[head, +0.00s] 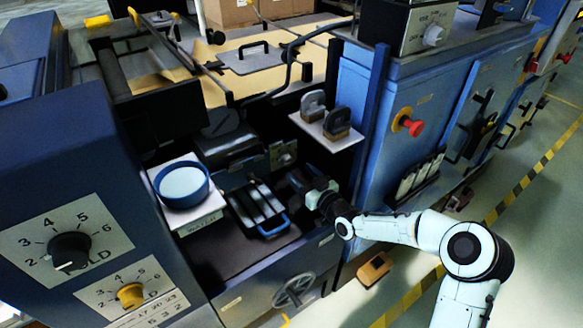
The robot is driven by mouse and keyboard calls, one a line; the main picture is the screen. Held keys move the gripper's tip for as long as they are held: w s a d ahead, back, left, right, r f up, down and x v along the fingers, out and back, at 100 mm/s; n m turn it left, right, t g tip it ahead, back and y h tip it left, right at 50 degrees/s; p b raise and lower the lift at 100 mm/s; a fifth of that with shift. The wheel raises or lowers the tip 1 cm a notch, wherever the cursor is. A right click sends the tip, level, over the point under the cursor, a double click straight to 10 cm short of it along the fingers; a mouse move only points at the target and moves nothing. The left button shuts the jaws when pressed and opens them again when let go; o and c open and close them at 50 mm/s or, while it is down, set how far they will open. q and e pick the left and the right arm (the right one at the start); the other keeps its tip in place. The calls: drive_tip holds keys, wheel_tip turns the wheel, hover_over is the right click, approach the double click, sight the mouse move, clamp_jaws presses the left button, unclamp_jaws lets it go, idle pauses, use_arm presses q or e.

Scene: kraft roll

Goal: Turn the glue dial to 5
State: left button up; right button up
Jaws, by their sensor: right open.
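My right gripper (298,183) reaches in from the right, dark-fingered and open, with nothing seen between its fingers. It is inside the machine's open bay, just below a small dial on a pale plate (283,155). I cannot read that plate. A black dial (70,251) on a white plate at the left has numbers from 2 to 6 around it; its label is partly hidden and seems to end in "OLD". A yellow dial (131,295) sits on a second numbered plate below it. No readable label says glue, so I cannot tell which is the glue dial. My left gripper is out of view.
A blue round dish (181,184) and a blue-handled rack (262,207) are left of the gripper. Two dark-handled stamps stand on a shelf (318,132) above it. A blue cabinet with a red button (414,128) is to the right. A handwheel (294,290) is below.

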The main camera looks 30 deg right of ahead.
sight(289, 163)
drive_tip(key=w, duration=0.5)
drive_tip(key=shift+w+a+b, duration=0.15)
drive_tip(key=shift+a+b, duration=0.1)
drive_tip(key=shift+b, duration=0.05)
drive_tip(key=c, duration=1)
